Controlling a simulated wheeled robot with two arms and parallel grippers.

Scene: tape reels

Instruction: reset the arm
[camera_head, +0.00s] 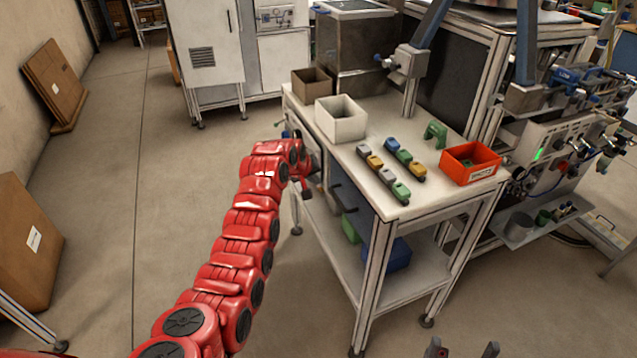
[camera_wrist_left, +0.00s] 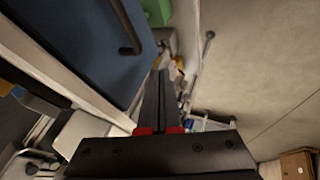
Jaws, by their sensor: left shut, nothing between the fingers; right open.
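My left arm is red and reaches forward from the bottom of the head view. My left gripper (camera_head: 316,182) is beside the left long side of the white table (camera_head: 409,210), not over its top. In the left wrist view the left gripper's dark fingers (camera_wrist_left: 161,75) are together and empty. A dark blue panel at the table shows close beside them. My right gripper (camera_head: 462,350) shows only as two fingertips at the bottom edge of the head view. They are apart, with nothing between them.
On the table stand a brown box (camera_head: 312,82), a white box (camera_head: 340,118), several small coloured objects (camera_head: 388,165), a green item (camera_head: 435,134) and a red bin (camera_head: 471,163). A blue bin (camera_head: 388,252) is on the lower shelf.

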